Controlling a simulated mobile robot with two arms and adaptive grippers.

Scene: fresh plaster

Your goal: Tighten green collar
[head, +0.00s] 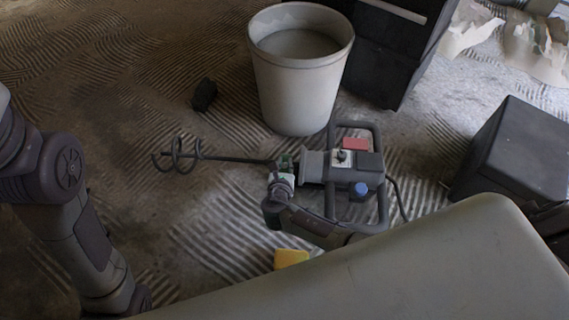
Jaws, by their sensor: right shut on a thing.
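A paddle mixer (345,172) lies on the floor in the middle, with a boxy grey body and a tubular frame handle. Its dark shaft (235,159) points left and ends in a spiral paddle (183,155). The green collar (285,160) sits where the shaft meets the mixer's body. My right gripper (282,171) reaches it from below and is shut on the collar, hiding part of it. My left arm hangs at the left edge; its gripper is out of the picture.
A pale bucket (298,95) stands just behind the mixer. A dark cabinet (385,50) is behind it, and a dark box (515,150) is at the right. A small black lump (204,95) and a yellow thing (291,258) lie on the floor. The ridged floor at left is mostly clear.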

